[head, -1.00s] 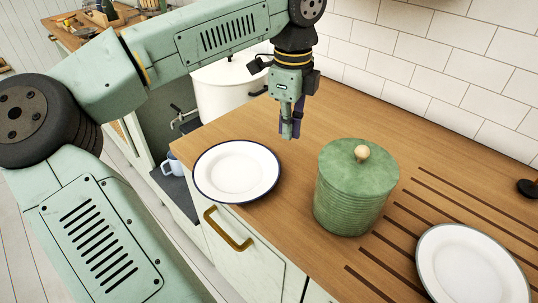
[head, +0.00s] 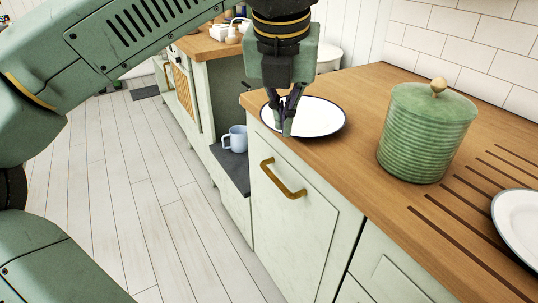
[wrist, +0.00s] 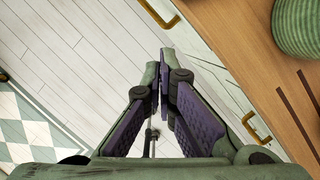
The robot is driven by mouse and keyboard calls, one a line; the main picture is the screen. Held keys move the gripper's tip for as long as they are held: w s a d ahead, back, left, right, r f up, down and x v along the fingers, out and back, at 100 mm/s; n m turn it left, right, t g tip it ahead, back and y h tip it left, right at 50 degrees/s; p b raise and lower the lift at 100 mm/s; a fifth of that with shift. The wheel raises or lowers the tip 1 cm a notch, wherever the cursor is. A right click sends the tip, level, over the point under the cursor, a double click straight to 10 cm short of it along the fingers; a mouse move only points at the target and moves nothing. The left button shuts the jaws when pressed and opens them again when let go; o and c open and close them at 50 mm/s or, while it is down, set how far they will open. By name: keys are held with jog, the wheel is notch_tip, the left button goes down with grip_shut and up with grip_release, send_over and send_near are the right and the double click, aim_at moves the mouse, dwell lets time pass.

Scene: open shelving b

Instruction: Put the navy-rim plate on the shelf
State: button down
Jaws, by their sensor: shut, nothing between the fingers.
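The navy-rim plate (head: 318,116), white with a dark blue rim, lies flat on the wooden counter near its front left corner in the head view. My gripper (head: 288,128) hangs in front of it, fingers down, hiding part of its left side. The fingers are shut and empty. In the wrist view my gripper (wrist: 162,58) is over the floor just in front of the cabinet, and the plate is not visible there. A low, dark open shelf (head: 232,170) at the cabinet's left end holds a light blue mug (head: 236,139).
A green ribbed canister (head: 427,135) with a round knob stands right of the plate. Another white plate (head: 520,222) lies on the grooved counter at the right edge. A brass handle (head: 283,180) sticks out from the cabinet front. The floor (head: 120,190) at left is clear.

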jog(key=shift+w+d+f+p, duration=0.15)
jog(key=shift+w+f+p, duration=0.25)
jog(key=shift+w+f, duration=1)
jog(key=shift+w+d+f+p, duration=0.15)
jog(key=shift+w+f+p, duration=0.2)
jog(key=shift+w+f, duration=1)
jog(key=shift+w+d+f+p, duration=0.15)
jog(key=shift+w+f+p, duration=0.45)
jog(key=shift+f, duration=1.4)
jog(key=shift+w, duration=0.15)
jog(key=shift+w+d+b, duration=0.15)
jog(key=shift+w+b, duration=0.55)
jog(key=shift+w, duration=0.45)
